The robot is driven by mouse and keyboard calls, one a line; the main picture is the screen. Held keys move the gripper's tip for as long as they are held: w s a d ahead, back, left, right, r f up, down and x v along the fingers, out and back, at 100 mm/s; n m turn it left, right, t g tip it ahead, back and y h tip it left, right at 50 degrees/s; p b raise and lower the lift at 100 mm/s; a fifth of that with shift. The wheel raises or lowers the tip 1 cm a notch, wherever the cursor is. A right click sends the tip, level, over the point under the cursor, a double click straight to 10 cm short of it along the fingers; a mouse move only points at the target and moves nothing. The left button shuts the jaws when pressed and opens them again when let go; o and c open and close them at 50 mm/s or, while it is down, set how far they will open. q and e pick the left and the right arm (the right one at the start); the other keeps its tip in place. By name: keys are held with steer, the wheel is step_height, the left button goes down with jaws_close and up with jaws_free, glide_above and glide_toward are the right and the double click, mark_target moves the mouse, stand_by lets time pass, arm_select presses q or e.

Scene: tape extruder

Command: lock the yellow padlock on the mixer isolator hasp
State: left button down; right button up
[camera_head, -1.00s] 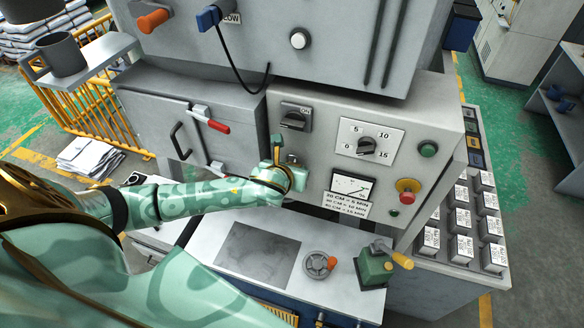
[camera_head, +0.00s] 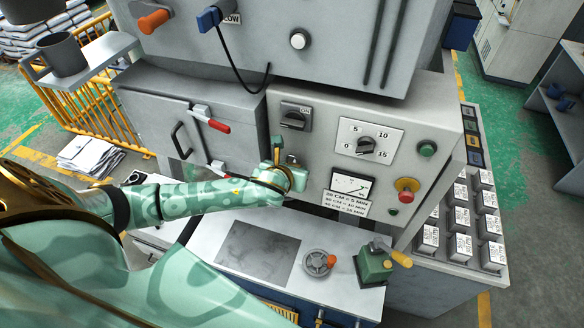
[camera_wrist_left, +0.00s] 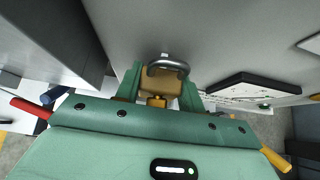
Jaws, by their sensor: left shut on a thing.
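In the left wrist view the yellow padlock's dull brass body (camera_wrist_left: 184,92) sits between my left gripper's green fingers (camera_wrist_left: 160,88). Its grey shackle arches from the far side of the body, towards the grey panel. I cannot tell whether the shackle is seated or passes through a hasp. In the head view my left gripper (camera_head: 278,154) is shut at the panel front, just below and left of the mixer isolator (camera_head: 294,117), a dark rotary switch on a grey plate marked ON. The gripper hides most of the padlock there, and no hasp shows clearly. My right gripper is not in view.
A red-handled lever (camera_head: 217,127) on the grey cabinet is left of my gripper. A dial (camera_head: 366,145), a meter (camera_head: 350,187) and a red stop button (camera_head: 407,187) are to the right. Below, a worktop (camera_head: 205,237) carries a green device with a yellow handle (camera_head: 375,263).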

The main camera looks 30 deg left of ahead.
arm_select(q)
steer(key=shift+f+b, duration=0.35)
steer(key=shift+f, duration=0.4)
steer(key=shift+r, duration=0.15)
steer(key=shift+r+p, duration=0.7)
steer(key=shift+p, duration=0.45)
steer(key=shift+p, duration=0.4)
steer(key=shift+f+b, duration=0.3)
steer(key=shift+f, duration=0.3)
stand_by(0.9)
steer(key=shift+r, duration=0.6)
